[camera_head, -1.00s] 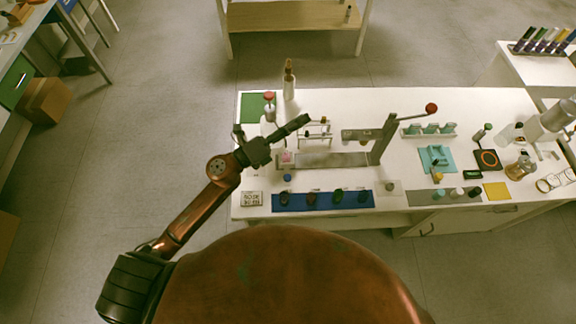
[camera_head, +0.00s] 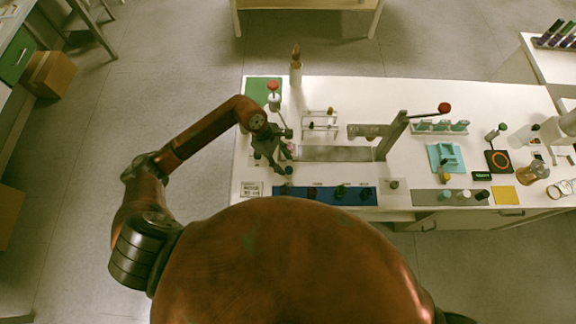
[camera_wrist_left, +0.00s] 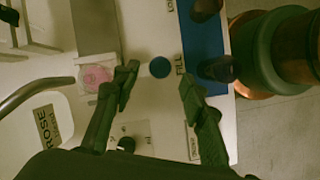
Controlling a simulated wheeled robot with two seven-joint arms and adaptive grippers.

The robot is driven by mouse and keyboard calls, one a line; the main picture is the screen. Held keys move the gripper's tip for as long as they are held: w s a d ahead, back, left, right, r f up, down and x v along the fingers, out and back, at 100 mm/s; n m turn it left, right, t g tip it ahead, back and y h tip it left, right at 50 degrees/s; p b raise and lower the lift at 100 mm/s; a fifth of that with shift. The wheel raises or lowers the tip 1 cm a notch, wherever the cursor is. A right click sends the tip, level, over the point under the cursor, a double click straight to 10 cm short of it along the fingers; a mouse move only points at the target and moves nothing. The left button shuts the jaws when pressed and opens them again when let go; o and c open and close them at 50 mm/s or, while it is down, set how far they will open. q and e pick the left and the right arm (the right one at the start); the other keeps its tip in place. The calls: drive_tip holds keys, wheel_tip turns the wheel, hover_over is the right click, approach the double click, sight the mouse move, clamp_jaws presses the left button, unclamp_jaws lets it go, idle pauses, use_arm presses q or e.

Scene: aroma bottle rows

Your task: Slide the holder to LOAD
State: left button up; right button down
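A small pale block with a pink top (camera_wrist_left: 95,76), which looks like the holder, sits at the end of the grey track (camera_wrist_left: 92,25) in the left wrist view; the track (camera_head: 335,154) also shows in the head view. A round blue knob (camera_wrist_left: 160,67) stands between it and the blue strip (camera_wrist_left: 200,40). My right gripper is not in view.
A lever press with a red knob (camera_head: 444,108) stands at the track's right end. A small rack (camera_head: 319,125) and a red-topped bottle (camera_head: 273,98) stand behind the gripper. Dark bottles (camera_head: 340,191) stand on the blue strip.

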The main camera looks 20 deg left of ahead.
sight(289, 169)
use_arm(q)
drive_tip(key=shift+x, duration=1.85)
drive_tip(key=shift+d, duration=0.1)
drive_tip(key=shift+c, duration=0.7)
clamp_jaws()
